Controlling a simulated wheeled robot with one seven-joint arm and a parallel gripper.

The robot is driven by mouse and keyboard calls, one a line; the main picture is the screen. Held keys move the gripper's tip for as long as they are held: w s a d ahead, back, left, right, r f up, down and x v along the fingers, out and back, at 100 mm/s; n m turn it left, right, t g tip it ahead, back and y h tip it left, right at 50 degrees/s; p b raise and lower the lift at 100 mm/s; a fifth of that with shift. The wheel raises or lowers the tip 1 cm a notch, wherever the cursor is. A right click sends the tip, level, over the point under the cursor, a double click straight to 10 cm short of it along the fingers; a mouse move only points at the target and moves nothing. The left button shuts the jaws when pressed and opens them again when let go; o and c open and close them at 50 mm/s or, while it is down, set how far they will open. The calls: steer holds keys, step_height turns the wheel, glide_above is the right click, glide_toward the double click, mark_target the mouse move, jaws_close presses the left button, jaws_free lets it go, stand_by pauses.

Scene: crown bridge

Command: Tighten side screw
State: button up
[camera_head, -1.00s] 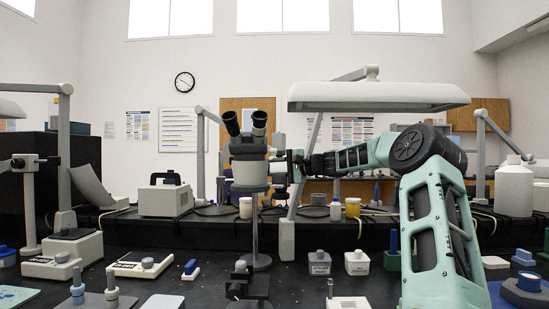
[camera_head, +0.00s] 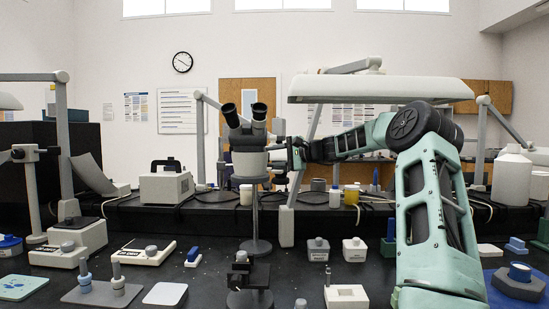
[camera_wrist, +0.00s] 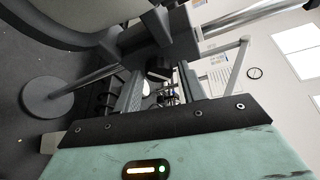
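The stereo microscope (camera_head: 248,140), grey with two dark eyepieces, stands upright on its pole and round base in the middle of the bench. My gripper (camera_head: 288,153) is at its right side, at head height, small and partly lost against the background. In the wrist view the microscope's dark arm and pole fill the upper left. A short dark knob (camera_wrist: 158,70), apparently the side screw, sticks out toward my gripper (camera_wrist: 161,80). The two fingers stand apart on either side of it, with gaps showing. Contact with the knob does not show.
A lamp with a wide pale hood (camera_head: 380,89) hangs behind my arm. A small black stand (camera_head: 249,275) is in front of the microscope. Weights, blocks and trays cover the bench front. A white bottle (camera_head: 511,178) stands at the right.

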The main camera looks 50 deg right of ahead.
steer(key=shift+o, duration=0.5)
steer(key=shift+s, duration=0.1)
steer(key=v, duration=1.7)
steer(key=shift+s, duration=0.1)
